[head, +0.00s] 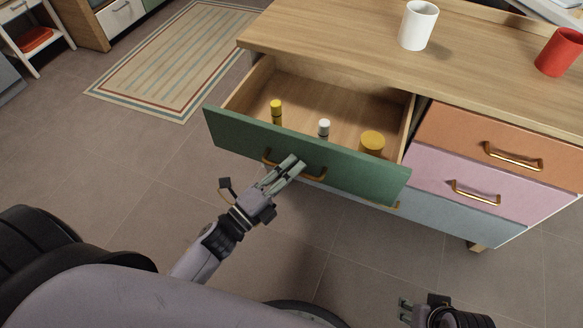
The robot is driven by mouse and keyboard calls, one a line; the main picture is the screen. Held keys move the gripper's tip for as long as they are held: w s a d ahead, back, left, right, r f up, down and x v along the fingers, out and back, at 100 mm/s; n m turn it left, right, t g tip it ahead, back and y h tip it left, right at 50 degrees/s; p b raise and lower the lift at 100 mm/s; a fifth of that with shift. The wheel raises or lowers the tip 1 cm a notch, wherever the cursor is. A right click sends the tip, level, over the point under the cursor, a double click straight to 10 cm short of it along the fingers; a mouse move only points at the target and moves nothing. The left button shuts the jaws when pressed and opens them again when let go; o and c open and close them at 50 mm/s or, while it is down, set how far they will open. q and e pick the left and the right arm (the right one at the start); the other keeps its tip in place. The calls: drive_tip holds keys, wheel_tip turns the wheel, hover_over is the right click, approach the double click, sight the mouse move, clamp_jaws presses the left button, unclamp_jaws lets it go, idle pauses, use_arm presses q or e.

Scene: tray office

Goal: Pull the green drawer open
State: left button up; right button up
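The green drawer (360,182) is at the left end of a wooden-topped cabinet and stands well out, its inside showing. Its brass handle (267,158) is on the front, partly covered by my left gripper (294,164). The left fingers overlap the handle and lie close together; whether they are closed around it cannot be made out. My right gripper (403,309) is low at the bottom edge, open and empty, away from the cabinet.
The drawer holds a yellow-capped bottle (276,107), a white-capped bottle (324,127) and a yellow-lidded jar (372,141). Orange (480,145) and pink (433,174) drawers to the right are shut. A white cup (418,26) and red mug (560,52) stand on top.

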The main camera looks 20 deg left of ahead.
use_arm(q)
drive_tip(key=shift+o, duration=0.2)
drive_tip(key=v, duration=1.2)
